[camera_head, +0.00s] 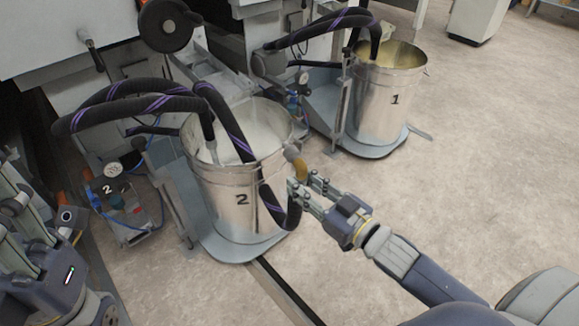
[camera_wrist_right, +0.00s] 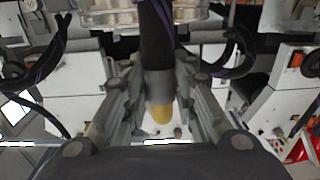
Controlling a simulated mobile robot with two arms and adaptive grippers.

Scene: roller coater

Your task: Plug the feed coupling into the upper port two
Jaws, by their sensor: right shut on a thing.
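The feed coupling, a grey collar with a yellow end on a black hose, shows between my fingers in the right wrist view (camera_wrist_right: 161,90). In the head view, its grey and yellow part (camera_head: 297,162) is beside the rim of drum 2 (camera_head: 222,195). My right gripper (camera_head: 305,186) is shut on the coupling, just right of the drum. The black hose with purple stripes (camera_head: 290,215) loops below the gripper. My left gripper (camera_head: 20,225) is at the left edge, partly cut off, and its opening is unclear. I cannot make out the upper port two for certain.
A small unit marked 2 (camera_head: 122,212) with a gauge stands left of drum 2. Other striped hoses (camera_head: 135,105) arch from the machine into the drum. Drum 1 (camera_head: 392,105) stands farther back on its platform. The floor at right (camera_head: 480,180) is clear.

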